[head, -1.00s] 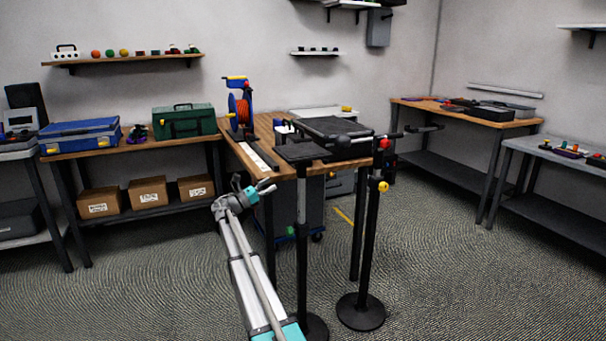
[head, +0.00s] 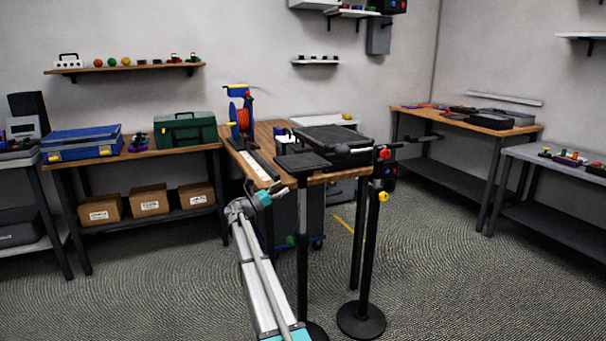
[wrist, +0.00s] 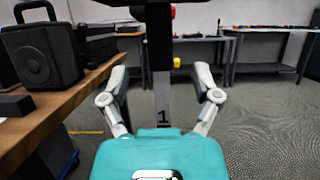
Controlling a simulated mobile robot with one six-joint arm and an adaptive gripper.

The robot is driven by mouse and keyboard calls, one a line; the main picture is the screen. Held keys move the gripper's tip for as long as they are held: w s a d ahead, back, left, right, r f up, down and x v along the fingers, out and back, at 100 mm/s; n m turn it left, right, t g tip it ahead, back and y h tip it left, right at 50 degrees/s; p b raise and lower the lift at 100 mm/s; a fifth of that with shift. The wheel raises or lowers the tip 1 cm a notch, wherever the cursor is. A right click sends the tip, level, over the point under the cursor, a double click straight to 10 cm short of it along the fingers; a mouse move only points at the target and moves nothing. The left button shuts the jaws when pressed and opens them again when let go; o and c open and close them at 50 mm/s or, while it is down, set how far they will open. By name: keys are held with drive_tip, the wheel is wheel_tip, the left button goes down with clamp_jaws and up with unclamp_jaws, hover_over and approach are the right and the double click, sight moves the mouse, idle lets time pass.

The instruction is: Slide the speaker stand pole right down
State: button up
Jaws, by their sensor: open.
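The near black stand has a flat plate (head: 302,161) on top of its upright pole (head: 303,225). Its round base is partly cut off at the bottom edge. My gripper (head: 282,191) is open and empty, just left of this pole and below the plate in the head view. In the wrist view my gripper (wrist: 161,88) has its fingers apart, and the black pole (wrist: 160,50) stands centred in the gap beyond the palm. A mark like a "1" shows low on the pole. I cannot tell whether the fingertips reach past it.
A second black stand (head: 366,250) with red (head: 384,153) and yellow (head: 383,197) knobs stands close on the right. The wooden table (head: 258,170) is behind, its edge near my gripper. A black speaker (wrist: 42,50) is at left. The right floor is clear.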

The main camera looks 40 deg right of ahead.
sight(298, 179)
drive_tip(key=p+x, duration=0.3)
drive_tip(key=x, duration=0.6)
clamp_jaws()
drive_tip(key=shift+s+d, duration=0.1)
drive_tip(key=shift+f, duration=0.1)
idle(0.3)
